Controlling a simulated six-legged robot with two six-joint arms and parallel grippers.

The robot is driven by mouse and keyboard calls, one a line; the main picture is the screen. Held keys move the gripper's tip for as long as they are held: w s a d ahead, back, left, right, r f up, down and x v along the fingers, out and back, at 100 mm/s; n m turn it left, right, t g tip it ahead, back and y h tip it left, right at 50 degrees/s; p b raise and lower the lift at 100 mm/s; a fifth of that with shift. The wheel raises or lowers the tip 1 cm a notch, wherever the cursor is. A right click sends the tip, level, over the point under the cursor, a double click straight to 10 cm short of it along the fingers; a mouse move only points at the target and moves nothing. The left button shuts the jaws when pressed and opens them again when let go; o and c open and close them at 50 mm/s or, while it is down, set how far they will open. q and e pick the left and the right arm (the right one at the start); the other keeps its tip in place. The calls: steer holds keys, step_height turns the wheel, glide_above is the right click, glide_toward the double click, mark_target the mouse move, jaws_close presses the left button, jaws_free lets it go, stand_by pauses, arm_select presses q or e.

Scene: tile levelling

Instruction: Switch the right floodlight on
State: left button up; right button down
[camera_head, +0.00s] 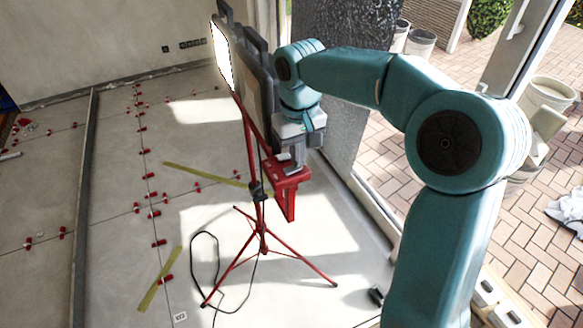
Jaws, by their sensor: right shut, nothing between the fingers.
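A twin floodlight stands on a red tripod (263,232) in the middle of the floor. Its left head (221,53) shows a bright white face. Its right head (262,88) is a dark grey housing seen nearly edge-on, partly behind my right wrist; no bright face shows on it, and its switch cannot be made out. My right gripper (290,205) has red fingers, shut and empty, pointing down just right of the tripod's upper pole. It overlaps the pole in the picture; whether they touch cannot be told. My left gripper is not in view.
A black cable (193,262) loops on the floor by the tripod legs. Red levelling clips (153,197) line the tile joints, with yellow-green strips (160,280) nearby. A glass door frame (515,50) and several buckets (548,97) are at the right. The left floor is mostly open.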

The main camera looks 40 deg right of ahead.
steer(key=shift+f, duration=0.3)
step_height(320, 180, up, 7)
steer(key=p, duration=0.6)
steer(key=shift+r, duration=0.15)
stand_by(0.4)
stand_by(0.3)
